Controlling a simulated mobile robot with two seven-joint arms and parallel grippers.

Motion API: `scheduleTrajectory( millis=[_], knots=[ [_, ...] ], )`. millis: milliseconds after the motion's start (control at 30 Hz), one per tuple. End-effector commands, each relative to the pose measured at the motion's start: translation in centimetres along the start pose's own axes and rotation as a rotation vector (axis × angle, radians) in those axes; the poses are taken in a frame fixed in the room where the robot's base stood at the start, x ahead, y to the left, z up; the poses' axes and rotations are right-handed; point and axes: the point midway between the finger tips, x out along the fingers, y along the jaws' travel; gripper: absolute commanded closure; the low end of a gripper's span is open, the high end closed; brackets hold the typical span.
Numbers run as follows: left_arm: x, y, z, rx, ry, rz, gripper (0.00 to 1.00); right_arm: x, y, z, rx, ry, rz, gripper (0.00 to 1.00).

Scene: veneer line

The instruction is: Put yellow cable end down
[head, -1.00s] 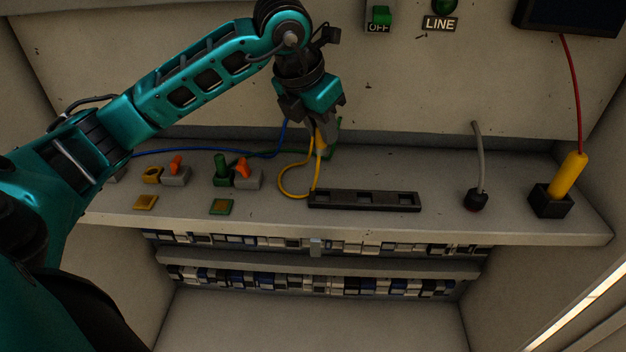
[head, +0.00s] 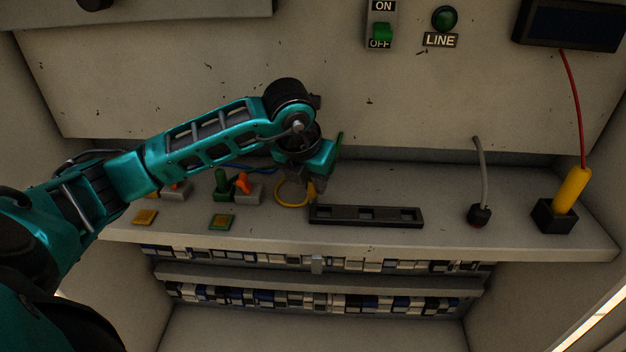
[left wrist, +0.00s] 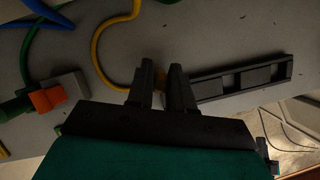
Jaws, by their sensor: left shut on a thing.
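My left gripper (head: 318,184) is low over the shelf, just behind the left end of the black socket strip (head: 366,215). In the left wrist view its fingers (left wrist: 162,84) are close together, with a bit of yellow between them. The yellow cable (head: 279,196) loops out to the left of the gripper on the shelf; the loop also shows in the left wrist view (left wrist: 97,50). The held yellow end is mostly hidden by the fingers, and I cannot tell whether it touches the shelf. My right gripper is not in view.
Green and orange plugs or switches (head: 222,183) stand left of the gripper, with a blue cable behind. A grey cable's black plug (head: 479,216) and a yellow plug (head: 570,190) in a black block (head: 551,216) stand right. The shelf (head: 440,190) is clear behind the strip.

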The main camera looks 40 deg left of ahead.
Motion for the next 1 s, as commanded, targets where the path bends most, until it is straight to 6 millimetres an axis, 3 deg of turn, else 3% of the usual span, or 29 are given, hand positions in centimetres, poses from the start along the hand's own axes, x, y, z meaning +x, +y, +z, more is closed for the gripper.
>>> scheduleTrajectory(
  millis=[333, 367, 600, 867, 1000],
  knots=[
    [0.5, 0.0, -0.2, 0.000, -0.002, -0.002, 1.00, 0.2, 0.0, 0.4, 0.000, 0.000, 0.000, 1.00],
    [0.4, 0.0, -0.1, 0.000, -0.002, -0.001, 0.77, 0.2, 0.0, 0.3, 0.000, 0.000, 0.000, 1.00],
    [0.3, 0.0, -0.1, 0.000, -0.002, -0.001, 0.54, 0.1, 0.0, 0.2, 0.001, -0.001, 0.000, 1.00],
    [0.2, 0.0, -0.1, 0.000, -0.002, -0.001, 0.53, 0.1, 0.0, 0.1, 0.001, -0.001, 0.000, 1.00],
    [-0.8, 0.0, 0.1, 0.001, -0.005, -0.001, 0.53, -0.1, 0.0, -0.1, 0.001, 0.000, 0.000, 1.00]
  ],
)
